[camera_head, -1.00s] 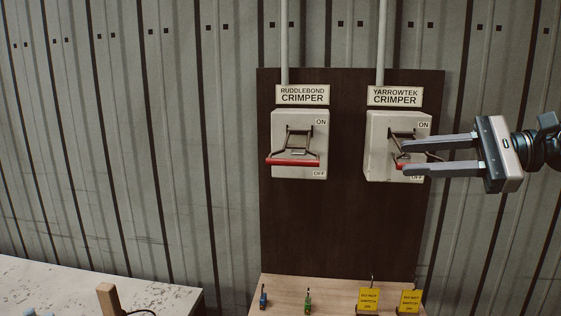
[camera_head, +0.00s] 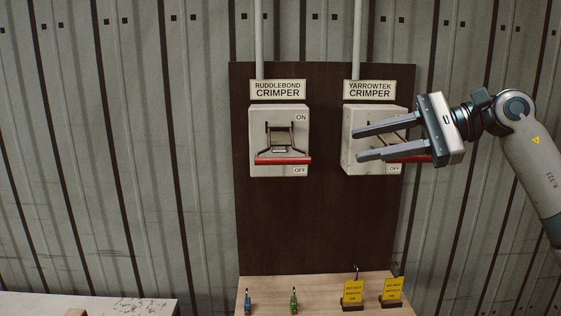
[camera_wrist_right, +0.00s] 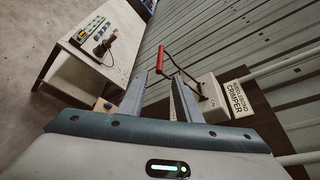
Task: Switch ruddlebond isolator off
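The ruddlebond isolator (camera_head: 258,135) is a pale box on a dark board under a RUDDLEBOND CRIMPER sign (camera_head: 278,90). Its wire handle with a red bar (camera_head: 283,161) stands out in front, the bar low in the picture near the OFF label; its exact angle is hard to judge. My right gripper (camera_head: 358,143) is open and empty, pointing left in front of the yarrowtek isolator (camera_head: 352,164), partly hiding it. In the right wrist view the ruddlebond red bar (camera_wrist_right: 161,59) shows beyond and between the open fingertips (camera_wrist_right: 161,75), apparently apart from them. My left gripper is out of view.
The YARROWTEK CRIMPER sign (camera_head: 382,89) is to the right. Below, a wooden shelf (camera_head: 322,296) holds two small padlock-like items, blue (camera_head: 248,302) and green (camera_head: 293,301), and two yellow tags (camera_head: 352,289). A pale table (camera_head: 80,306) stands at lower left.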

